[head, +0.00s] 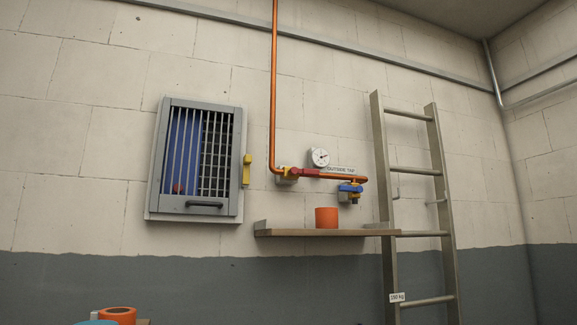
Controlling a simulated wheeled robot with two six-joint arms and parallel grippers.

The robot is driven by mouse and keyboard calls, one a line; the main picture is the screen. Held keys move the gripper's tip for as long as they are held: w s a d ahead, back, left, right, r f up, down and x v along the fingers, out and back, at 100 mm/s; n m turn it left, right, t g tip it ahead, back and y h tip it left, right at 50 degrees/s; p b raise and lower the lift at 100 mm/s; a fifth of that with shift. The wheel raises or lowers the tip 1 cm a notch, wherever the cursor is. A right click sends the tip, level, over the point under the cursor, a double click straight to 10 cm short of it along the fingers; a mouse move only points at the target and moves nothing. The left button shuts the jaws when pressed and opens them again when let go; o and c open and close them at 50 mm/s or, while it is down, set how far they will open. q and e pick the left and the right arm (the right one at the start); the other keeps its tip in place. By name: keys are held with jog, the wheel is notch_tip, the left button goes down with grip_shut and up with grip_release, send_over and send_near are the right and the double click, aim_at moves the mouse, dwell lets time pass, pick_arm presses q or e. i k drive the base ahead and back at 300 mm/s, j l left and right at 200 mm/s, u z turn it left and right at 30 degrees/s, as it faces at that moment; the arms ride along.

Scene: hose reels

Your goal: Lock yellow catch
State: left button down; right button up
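A yellow catch (247,169) sits on the right edge of a grey wall cabinet (234,190). It stands roughly upright, beside the cabinet's door frame. The cabinet's barred door (203,150) looks closed, with a dark handle (205,204) near its bottom. Blue and red things show dimly behind the bars. From this distance I cannot tell whether the catch grips the door. Neither of my grippers shows in the head view.
A copper pipe (273,90) with red and blue valve handles runs right of the cabinet. Below it, a wooden shelf (290,232) holds an orange cylinder (327,217). A metal ladder (416,171) leans farther right. Another orange cylinder (118,314) stands at the bottom left.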

aim_at(247, 159)
jog(key=i+l, duration=0.15)
jog(key=l, duration=0.25)
jog(key=i+l, duration=0.15)
jog(key=l, duration=0.2)
jog(key=i+l, duration=0.15)
jog(key=l, duration=0.25)
